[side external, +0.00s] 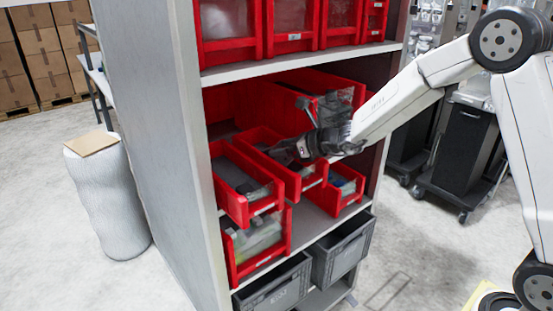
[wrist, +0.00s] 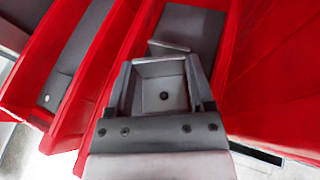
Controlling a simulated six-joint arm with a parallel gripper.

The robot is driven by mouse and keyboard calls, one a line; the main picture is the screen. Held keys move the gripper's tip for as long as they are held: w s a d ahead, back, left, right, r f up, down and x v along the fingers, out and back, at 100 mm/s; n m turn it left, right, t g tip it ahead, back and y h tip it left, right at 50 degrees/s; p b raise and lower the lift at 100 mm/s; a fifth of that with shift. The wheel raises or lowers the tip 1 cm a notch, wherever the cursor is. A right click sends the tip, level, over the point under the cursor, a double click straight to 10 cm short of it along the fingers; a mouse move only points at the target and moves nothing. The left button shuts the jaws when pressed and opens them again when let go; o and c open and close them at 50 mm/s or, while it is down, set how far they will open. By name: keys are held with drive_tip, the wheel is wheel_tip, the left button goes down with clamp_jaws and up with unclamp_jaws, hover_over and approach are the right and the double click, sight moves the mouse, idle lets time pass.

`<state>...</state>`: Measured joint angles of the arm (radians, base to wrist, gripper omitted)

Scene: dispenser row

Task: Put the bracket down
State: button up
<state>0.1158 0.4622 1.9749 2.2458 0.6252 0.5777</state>
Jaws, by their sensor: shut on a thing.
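The bracket (wrist: 160,68) is a grey angled metal piece with a round hole in its face. In the wrist view it sits between the two fingers of my gripper (wrist: 164,82), which is shut on it. In the side view my gripper (side external: 290,151) is at the middle red bin (side external: 294,185) on the shelf, over its open top. The bracket cannot be made out clearly there. In the wrist view the bracket is over a red bin with a grey interior (wrist: 190,28). Whether it touches the bin floor cannot be told.
A red bin (side external: 236,206) stands left of the middle bin and another (side external: 350,200) right of it. Upper red bins (side external: 229,50) sit on the shelf above. Grey crates (side external: 343,250) are below. The rack's side panel (side external: 150,120) closes the left.

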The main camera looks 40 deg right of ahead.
drive_tip(key=shift+f, duration=0.35)
drive_tip(key=o, duration=1.3)
drive_tip(key=shift+c, duration=0.2)
drive_tip(key=shift+r, duration=0.8)
drive_tip(key=shift+v, duration=6)
